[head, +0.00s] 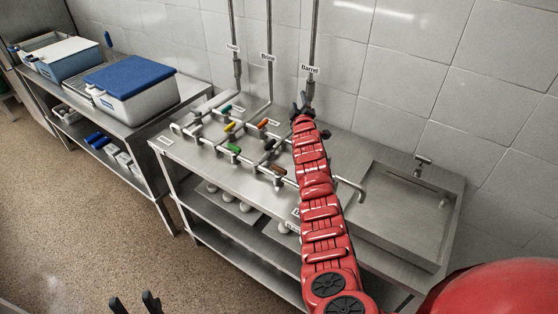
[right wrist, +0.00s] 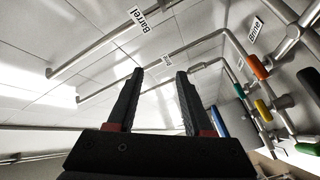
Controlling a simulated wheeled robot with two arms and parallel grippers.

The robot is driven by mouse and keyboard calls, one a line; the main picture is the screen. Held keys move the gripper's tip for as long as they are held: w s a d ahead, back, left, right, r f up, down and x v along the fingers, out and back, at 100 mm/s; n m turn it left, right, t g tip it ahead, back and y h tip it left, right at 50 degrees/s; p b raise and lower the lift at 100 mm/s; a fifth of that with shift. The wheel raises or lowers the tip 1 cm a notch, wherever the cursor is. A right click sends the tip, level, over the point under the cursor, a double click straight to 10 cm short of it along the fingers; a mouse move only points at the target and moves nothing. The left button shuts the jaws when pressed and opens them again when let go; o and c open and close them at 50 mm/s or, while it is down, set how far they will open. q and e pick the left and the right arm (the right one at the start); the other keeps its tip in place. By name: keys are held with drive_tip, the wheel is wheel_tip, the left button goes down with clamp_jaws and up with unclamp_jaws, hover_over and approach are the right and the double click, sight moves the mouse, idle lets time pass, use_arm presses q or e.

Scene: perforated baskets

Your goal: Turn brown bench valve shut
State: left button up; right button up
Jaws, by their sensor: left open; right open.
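Several valves with coloured handles sit on the pipes of the steel bench. In the right wrist view an orange handle (right wrist: 258,66) shows at the right, outside the jaws. My right gripper (head: 301,108) is open and empty, above the back of the bench near the Barrel pipe. My left gripper (head: 134,303) is open and empty, low over the floor.
Teal (head: 226,106), yellow (head: 229,127) and green (head: 234,149) handles stand close by. A sink (head: 400,210) with a tap fills the bench's right end. A second bench at the left holds a blue-lidded box (head: 130,85). Vertical pipes run up the tiled wall.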

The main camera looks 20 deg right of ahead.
drive_tip(key=s+d+r+m+g+p, duration=0.1)
drive_tip(key=s+d+m+g+p, duration=0.1)
drive_tip(key=s+d+g, duration=0.45)
drive_tip(key=s+a+f+g+y+p, duration=0.1)
drive_tip(key=s+a+g+y, duration=0.3)
drive_tip(key=g, duration=0.1)
drive_tip(key=n+g+y, duration=0.1)
drive_tip(key=g+y, duration=0.1)
drive_tip(key=y, duration=0.2)
hover_over(279, 167)
drive_tip(key=s+d, duration=0.3)
drive_tip(key=s, duration=0.1)
wheel_tip(279, 167, down, 7)
drive_tip(key=p+x, duration=0.2)
drive_tip(key=x, duration=0.4)
drive_tip(key=shift+w+a+f, duration=0.1)
drive_tip(key=shift+w, duration=0.1)
drive_tip(key=shift+b+x, duration=1.05)
drive_tip(key=shift+x, duration=0.15)
drive_tip(key=shift+w+a+f+b, duration=0.2)
drive_tip(key=shift+a+f+b, duration=0.05)
drive_tip(key=shift+f+b, duration=0.25)
drive_tip(key=shift+r, duration=0.1)
